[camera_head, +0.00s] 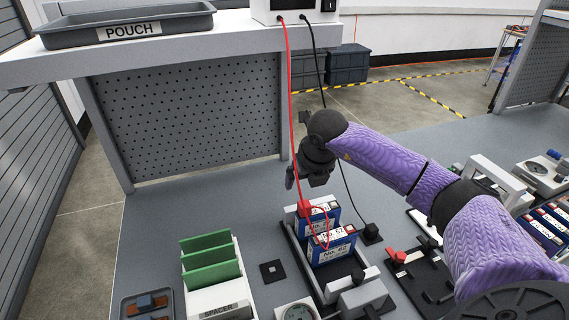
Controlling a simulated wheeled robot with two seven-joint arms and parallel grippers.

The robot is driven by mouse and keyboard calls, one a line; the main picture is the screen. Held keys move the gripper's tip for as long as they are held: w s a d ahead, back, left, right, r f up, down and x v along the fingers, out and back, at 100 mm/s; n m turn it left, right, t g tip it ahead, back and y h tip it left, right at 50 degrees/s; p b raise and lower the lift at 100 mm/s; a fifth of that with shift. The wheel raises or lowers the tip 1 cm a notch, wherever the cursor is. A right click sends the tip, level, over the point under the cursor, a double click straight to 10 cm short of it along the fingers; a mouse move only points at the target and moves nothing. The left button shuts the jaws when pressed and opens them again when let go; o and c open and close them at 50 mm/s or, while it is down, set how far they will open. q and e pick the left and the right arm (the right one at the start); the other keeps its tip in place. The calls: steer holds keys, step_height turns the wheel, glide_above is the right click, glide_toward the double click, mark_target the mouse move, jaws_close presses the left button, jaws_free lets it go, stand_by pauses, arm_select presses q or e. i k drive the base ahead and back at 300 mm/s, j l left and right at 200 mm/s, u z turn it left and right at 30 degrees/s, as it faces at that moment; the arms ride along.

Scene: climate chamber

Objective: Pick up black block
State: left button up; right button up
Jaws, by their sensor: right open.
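A small black block (371,232) sits on the grey bench just right of the blue battery packs, with a black cable running to it from above. A flat black square (272,271) with a small mark in its middle lies left of the packs. My right gripper (304,181) is open and empty, above and behind the packs, to the upper left of the black block and apart from it. My left gripper is out of view.
Two blue packs (331,251) stand in a dark fixture, with a red clip (304,208) and red cable on them. A spacer rack (216,290) with green plates stands left. A fixture with red handles (397,256) stands right. The bench's back left is clear.

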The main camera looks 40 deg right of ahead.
mark_target(371, 230)
steer(key=k, duration=1.5)
